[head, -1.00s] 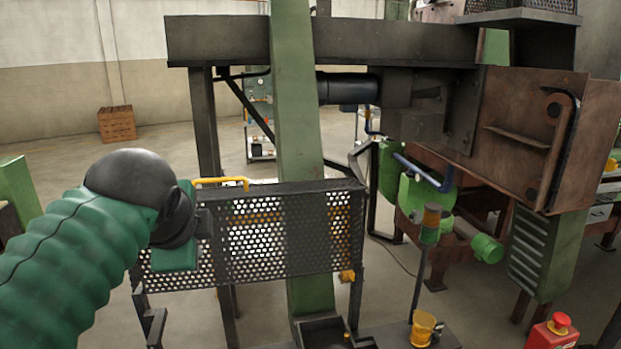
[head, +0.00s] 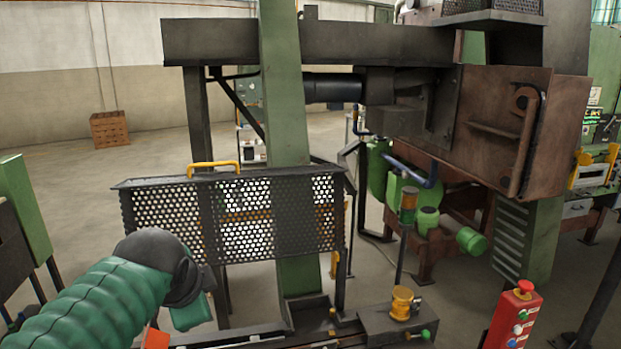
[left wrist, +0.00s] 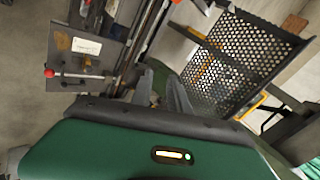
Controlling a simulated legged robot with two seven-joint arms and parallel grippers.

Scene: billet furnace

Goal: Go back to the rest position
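My left arm comes in from the lower left of the head view, with its green sleeve and black wrist. In the left wrist view my left gripper (left wrist: 161,88) shows two grey fingers with a gap between them and nothing held. In the head view its fingers are mostly hidden behind the wrist. It is in front of and below the perforated guard (head: 235,215) with the yellow handle (head: 213,167), apart from that handle. The guard also shows in the left wrist view (left wrist: 240,60). My right gripper is not in view.
A green post (head: 285,110) stands behind the guard. The rusty furnace door (head: 500,130) is at right. A signal light (head: 407,205) and a red button box (head: 515,315) stand at lower right. A wooden crate (head: 109,129) sits far back left, with open floor before it.

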